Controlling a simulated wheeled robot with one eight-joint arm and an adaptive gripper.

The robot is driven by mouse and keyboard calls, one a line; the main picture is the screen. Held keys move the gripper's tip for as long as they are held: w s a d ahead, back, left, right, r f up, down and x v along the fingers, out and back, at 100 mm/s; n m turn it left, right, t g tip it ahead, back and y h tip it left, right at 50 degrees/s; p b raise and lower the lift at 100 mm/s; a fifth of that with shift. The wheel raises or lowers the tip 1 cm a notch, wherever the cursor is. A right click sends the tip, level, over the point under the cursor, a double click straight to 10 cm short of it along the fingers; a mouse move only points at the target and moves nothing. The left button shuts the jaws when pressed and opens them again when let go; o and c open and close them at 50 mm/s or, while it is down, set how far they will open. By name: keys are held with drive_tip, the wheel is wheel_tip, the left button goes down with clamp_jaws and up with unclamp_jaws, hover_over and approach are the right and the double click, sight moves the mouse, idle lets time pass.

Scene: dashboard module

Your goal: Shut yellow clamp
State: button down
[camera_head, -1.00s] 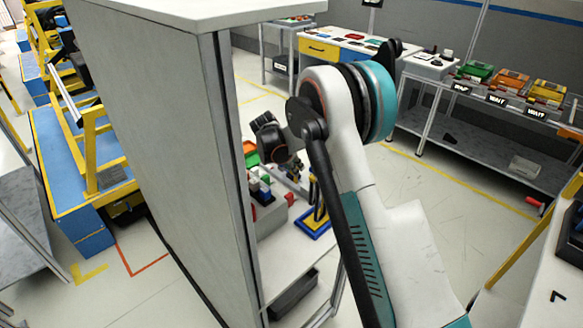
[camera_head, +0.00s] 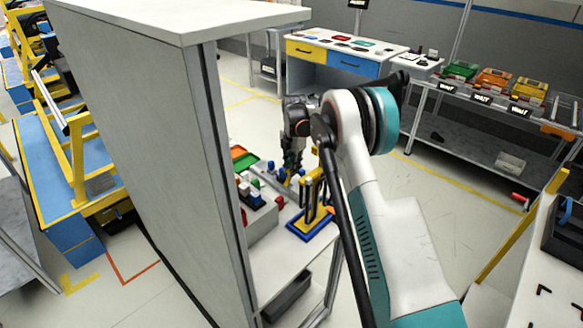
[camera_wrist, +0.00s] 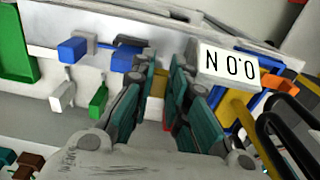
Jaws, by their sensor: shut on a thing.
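The yellow clamp (camera_wrist: 158,84) shows as a small yellow patch between my fingers in the wrist view, mostly hidden by them. My gripper (camera_wrist: 157,92) has its teal and grey fingers closed on it from both sides. In the head view my gripper (camera_head: 290,175) points down at the row of clamps on the bench, and the clamp itself cannot be made out there. Blue clamps (camera_wrist: 72,50) and (camera_wrist: 125,58), a white clamp (camera_wrist: 62,97) and a green clamp (camera_wrist: 98,98) are to the left along the same light rail. A red part (camera_wrist: 167,122) shows below the yellow one.
A white display reading 0.0 N (camera_wrist: 228,68) stands close right of my fingers. A yellow stand on a blue base (camera_head: 312,222) is right of the gripper. A tall grey panel (camera_head: 150,130) rises at left. Open floor (camera_head: 440,180) lies at right.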

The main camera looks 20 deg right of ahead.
idle(0.3)
drive_tip(key=c, duration=1.6)
unclamp_jaws()
drive_tip(key=shift+o, duration=0.2)
drive_tip(key=shift+r, duration=0.1)
drive_tip(key=shift+w+d+r, duration=0.1)
drive_tip(key=shift+r, duration=3.8)
drive_tip(key=shift+c, duration=0.2)
